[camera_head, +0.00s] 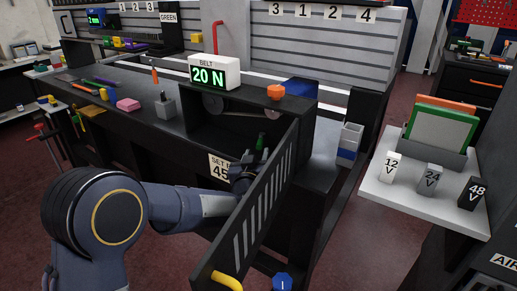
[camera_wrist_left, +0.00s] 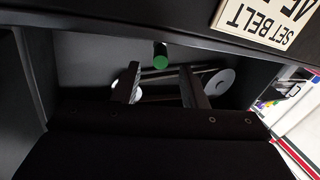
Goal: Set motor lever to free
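The motor lever, a dark stick with a green end (camera_head: 261,140), shows inside the black cabinet in the head view. In the left wrist view its round green tip (camera_wrist_left: 160,60) lies just beyond and roughly between my fingertips. My left gripper (camera_head: 261,158) reaches into the cabinet opening behind the slotted door. In the left wrist view the left gripper (camera_wrist_left: 158,78) has its two fingers spread with nothing between them. I cannot tell the exact gap to the lever. My right gripper is not in view.
The slotted black door (camera_head: 262,205) stands open to the right of my left forearm. Grey pulleys with a belt (camera_wrist_left: 220,82) lie behind the fingers. A belt display reading 20 N (camera_head: 213,75) and an orange knob (camera_head: 276,91) sit on top. A "SET BELT" sign (camera_wrist_left: 262,18) is near.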

